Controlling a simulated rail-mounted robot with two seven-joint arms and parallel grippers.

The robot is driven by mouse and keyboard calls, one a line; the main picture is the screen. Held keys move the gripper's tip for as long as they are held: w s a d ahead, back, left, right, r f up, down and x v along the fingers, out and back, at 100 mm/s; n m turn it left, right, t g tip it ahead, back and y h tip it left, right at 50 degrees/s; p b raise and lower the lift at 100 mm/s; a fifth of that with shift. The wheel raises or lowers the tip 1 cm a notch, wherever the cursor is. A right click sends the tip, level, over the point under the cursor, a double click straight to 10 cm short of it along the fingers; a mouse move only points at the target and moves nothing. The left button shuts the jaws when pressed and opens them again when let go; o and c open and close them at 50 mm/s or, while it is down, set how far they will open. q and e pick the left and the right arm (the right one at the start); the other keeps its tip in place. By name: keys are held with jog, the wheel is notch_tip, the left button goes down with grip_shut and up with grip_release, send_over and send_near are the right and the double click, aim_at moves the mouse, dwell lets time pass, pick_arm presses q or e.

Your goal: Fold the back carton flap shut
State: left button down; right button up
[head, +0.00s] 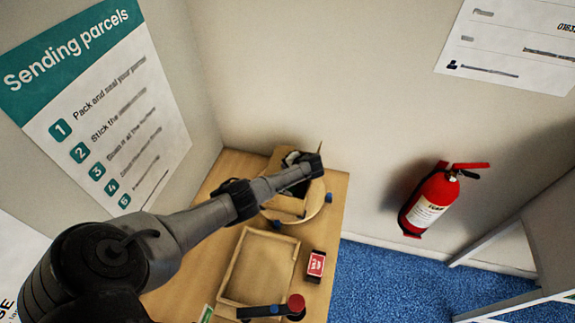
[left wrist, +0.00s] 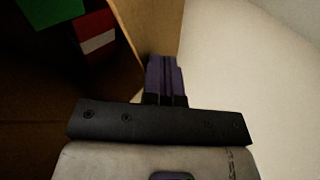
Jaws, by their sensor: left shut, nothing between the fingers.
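The brown carton (head: 286,205) stands on a round wooden turntable (head: 318,207) at the back of the table, partly hidden by my left arm. Its top is at least partly open, with dark contents showing. A raised cardboard panel (left wrist: 153,28) stands close by the fingers in the left wrist view; I cannot tell for sure which flap it is. My left gripper (head: 314,165) is over the far side of the carton. Its fingers (left wrist: 165,78) are shut and empty; I cannot tell whether they touch the panel. My right gripper is not in view.
A shallow tray (head: 296,240) lies in front of the turntable. The wall stands close behind the carton. A fire extinguisher (head: 430,200) is at the right.

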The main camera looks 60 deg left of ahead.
pick_arm(q)
jog(key=shift+s+a+f, duration=0.25)
jog(key=shift+s+a, duration=0.2)
jog(key=shift+r+p, duration=0.3)
jog(key=shift+p, duration=0.1)
jog(key=r+p, duration=0.4)
jog(key=shift+s+a+r, duration=0.15)
jog(key=shift+s+a, duration=0.05)
jog(key=d+f+v, duration=0.1)
jog(key=v, duration=0.8)
jog(key=shift+w+d+f+b, duration=0.15)
jog(key=shift+w+f+b, duration=0.15)
jog(key=shift+w, duration=0.1)
